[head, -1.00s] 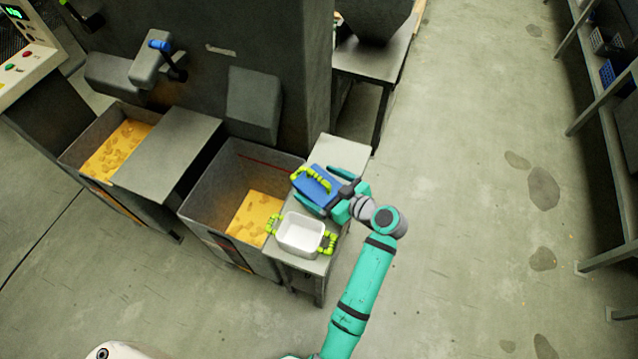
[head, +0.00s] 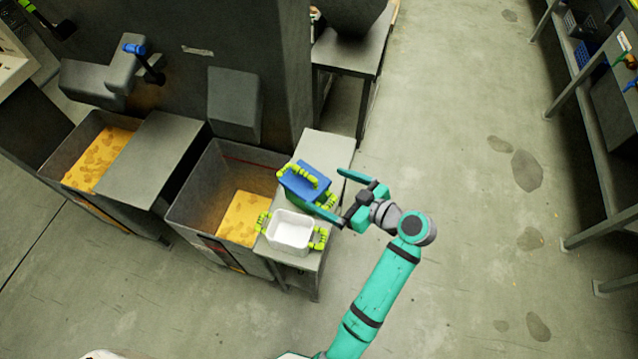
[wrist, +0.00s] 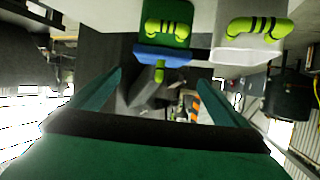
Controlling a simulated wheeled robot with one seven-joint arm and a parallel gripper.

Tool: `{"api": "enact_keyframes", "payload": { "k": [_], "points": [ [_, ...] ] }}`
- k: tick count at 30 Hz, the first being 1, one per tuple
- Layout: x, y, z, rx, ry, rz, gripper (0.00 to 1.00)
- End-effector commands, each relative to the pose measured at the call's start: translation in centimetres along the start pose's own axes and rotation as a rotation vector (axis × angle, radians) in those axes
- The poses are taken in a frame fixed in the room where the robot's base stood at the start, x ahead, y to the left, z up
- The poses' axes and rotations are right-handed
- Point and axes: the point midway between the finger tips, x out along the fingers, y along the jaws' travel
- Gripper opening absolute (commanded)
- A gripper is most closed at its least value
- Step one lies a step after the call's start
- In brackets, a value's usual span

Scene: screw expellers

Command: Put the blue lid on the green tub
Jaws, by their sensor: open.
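The blue lid (head: 296,182) with its yellow-green handle lies on top of the green tub, at the right of the side table in the head view. The tub's body is mostly hidden there. In the wrist view, which looks upside down, the green tub (wrist: 181,38) shows with the blue lid (wrist: 146,53) against its rim. I cannot tell whether the lid is fully seated all round. My gripper (head: 327,190) is open and empty, to the right of the lid. In the wrist view the lid's handle lies between the open fingers (wrist: 159,77), ahead of them and apart.
A white tub (head: 290,232) with yellow-green handles stands open in front of the green tub; it is close beside it in the wrist view. The grey table (head: 326,146) has bare room behind. A grey bin (head: 200,190) with yellow material adjoins at left. Open floor lies right.

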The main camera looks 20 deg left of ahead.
Motion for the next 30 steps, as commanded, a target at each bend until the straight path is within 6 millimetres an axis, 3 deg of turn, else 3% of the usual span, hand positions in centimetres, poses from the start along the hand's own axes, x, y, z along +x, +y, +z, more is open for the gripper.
{"api": "enact_keyframes", "payload": {
  "k": [7, 30],
  "points": [
    [-1.9, 0.0, 0.0, 0.0, 0.0, 0.0, 0.99],
    [-2.1, 0.1, 0.1, 0.002, 0.0, 0.003, 0.99]
  ]
}}
